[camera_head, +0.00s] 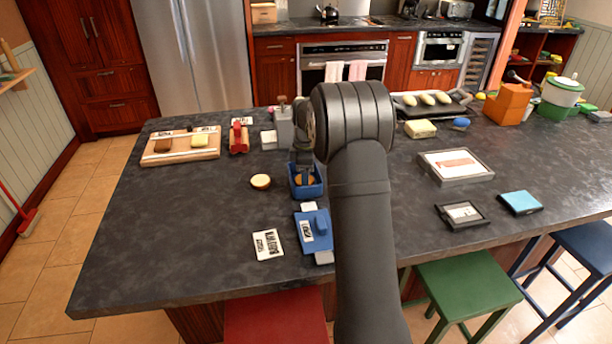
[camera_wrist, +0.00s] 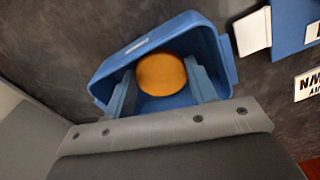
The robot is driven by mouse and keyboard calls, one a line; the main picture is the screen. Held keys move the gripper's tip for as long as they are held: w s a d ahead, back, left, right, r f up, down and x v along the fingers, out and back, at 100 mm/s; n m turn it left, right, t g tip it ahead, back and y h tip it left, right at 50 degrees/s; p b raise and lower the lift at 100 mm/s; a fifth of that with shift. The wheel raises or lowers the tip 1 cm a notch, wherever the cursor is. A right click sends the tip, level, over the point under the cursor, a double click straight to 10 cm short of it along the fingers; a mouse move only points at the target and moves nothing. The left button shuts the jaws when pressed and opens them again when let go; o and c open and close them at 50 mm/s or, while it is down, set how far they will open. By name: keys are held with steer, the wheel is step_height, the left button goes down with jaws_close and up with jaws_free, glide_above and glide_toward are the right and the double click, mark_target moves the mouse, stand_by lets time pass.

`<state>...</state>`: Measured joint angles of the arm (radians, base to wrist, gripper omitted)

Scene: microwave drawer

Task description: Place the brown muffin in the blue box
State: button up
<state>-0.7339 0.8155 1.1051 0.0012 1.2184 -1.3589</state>
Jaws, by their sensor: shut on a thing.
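The blue box (camera_head: 307,194) stands open on the dark counter, left of my arm. In the wrist view the blue box (camera_wrist: 221,52) lies around the muffin and fingertips. Whether the muffin touches the box floor is hidden.
A second, paler round muffin-like item (camera_head: 260,181) lies left of the box. A wooden board (camera_head: 181,147) and red object (camera_head: 239,137) stand behind left. The left front counter is clear.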

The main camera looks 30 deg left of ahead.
steer(key=o, duration=1)
steer(key=shift+f, duration=0.1)
steer(key=shift+c, duration=0.2)
step_height(320, 180, up, 12)
steer(key=shift+r, duration=0.2)
steer(key=shift+f, duration=4.25)
